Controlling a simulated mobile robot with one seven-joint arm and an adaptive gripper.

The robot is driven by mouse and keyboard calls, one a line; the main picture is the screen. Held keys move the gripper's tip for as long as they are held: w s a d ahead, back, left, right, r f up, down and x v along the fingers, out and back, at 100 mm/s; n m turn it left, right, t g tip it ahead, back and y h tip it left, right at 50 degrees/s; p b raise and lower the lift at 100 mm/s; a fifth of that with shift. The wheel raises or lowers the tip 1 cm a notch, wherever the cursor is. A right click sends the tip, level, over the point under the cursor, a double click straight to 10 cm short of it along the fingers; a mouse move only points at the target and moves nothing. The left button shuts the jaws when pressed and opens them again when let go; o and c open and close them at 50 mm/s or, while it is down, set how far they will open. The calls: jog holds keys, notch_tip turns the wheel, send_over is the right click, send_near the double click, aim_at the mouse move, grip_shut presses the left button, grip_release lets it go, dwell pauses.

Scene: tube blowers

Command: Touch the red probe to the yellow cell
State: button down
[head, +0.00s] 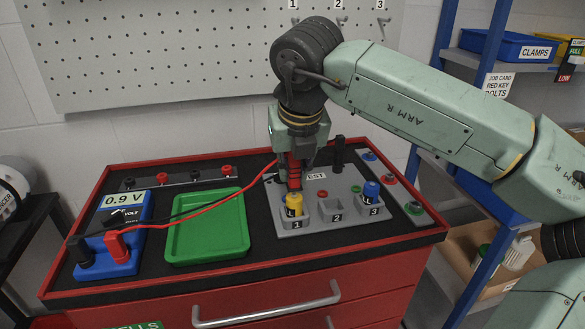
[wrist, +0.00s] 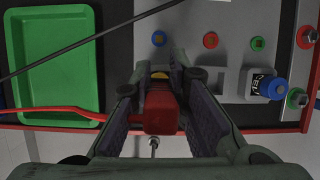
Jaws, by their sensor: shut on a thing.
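My gripper (head: 294,176) is shut on the red probe (wrist: 160,110), which points down with a red lead trailing left. The yellow cell (head: 293,206) stands upright in slot 1 of the grey test block, directly below the gripper. In the wrist view only a sliver of the yellow cell (wrist: 160,74) shows past the probe. The probe's tip is hidden, so I cannot tell whether it touches the cell. The blue meter (head: 122,258) at left reads 0.9 V, and the red lead runs to its red plug (head: 116,247).
The blue cell (head: 372,191) stands in slot 3; slot 2 (head: 337,211) looks empty. A black probe (head: 339,153) stands upright behind the slots. An empty green tray (head: 207,227) lies left of the test block. The leads cross above it.

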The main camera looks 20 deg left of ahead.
notch_tip(320, 180, up, 5)
jog(key=shift+f+p, duration=0.2)
jog(key=shift+p, duration=1.05)
